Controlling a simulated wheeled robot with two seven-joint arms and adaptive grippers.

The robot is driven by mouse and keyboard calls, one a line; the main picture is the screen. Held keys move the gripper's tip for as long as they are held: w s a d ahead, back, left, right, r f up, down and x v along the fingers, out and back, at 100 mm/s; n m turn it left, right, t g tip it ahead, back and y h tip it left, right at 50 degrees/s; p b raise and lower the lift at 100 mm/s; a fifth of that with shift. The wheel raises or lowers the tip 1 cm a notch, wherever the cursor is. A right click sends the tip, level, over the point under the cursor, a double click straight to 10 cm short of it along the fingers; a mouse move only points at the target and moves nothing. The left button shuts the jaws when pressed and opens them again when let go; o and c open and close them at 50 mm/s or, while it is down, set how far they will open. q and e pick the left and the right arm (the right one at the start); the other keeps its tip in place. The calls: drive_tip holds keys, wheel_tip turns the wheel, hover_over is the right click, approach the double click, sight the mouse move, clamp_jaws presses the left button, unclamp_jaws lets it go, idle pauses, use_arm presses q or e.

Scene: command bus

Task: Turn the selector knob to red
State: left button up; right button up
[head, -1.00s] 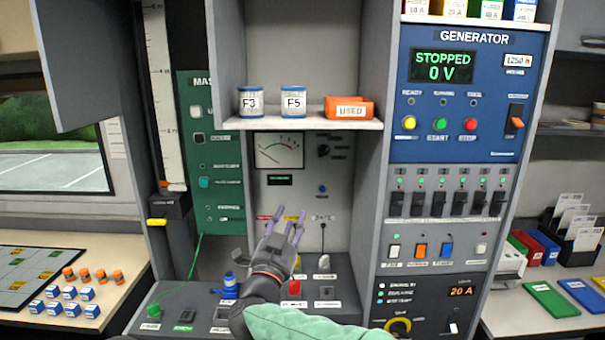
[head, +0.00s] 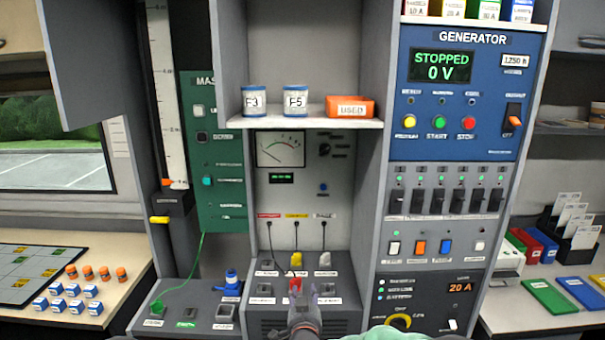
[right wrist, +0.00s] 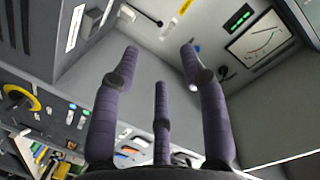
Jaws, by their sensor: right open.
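The black selector knob (head: 324,150) is on the grey panel right of the needle meter (head: 281,149). Small labels sit at its right; I cannot read them or its setting. In the right wrist view the knob (right wrist: 222,72) shows small, just right of the right-hand finger. My right gripper (head: 304,318) is at the bottom centre of the head view, low in front of the desk and below the knob, its fingers foreshortened. In the right wrist view its purple fingers (right wrist: 160,70) are spread, with nothing between them. My left gripper is not in view.
A shelf (head: 310,124) with two cans and an orange "USED" box juts out above the knob. Three cables hang below it to red, yellow and grey plugs (head: 296,260) on the sloped desk. The generator cabinet (head: 450,140) stands at the right, with a yellow-ringed knob (head: 398,322) low down.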

drive_tip(key=s+d+f+n+g+y, duration=0.1)
drive_tip(key=s+d+f+g, duration=0.3)
drive_tip(key=f, duration=0.6)
drive_tip(key=s+d+f+n+g, duration=0.1)
drive_tip(key=s+f+g, duration=0.1)
drive_tip(key=s+f, duration=0.6)
drive_tip(key=s+d+f+g+y, duration=0.1)
drive_tip(key=s+d+f+g, duration=0.2)
drive_tip(key=f, duration=0.8)
drive_tip(key=s+f+g+y, duration=0.1)
drive_tip(key=s+f+g, duration=0.2)
drive_tip(key=s, duration=0.9)
drive_tip(key=s+d+f+g+y, duration=0.1)
drive_tip(key=s+f+g, duration=0.3)
drive_tip(key=s, duration=0.8)
wheel_tip(320, 180, down, 3)
drive_tip(key=shift+d+r, duration=0.15)
drive_tip(key=shift+r, duration=0.05)
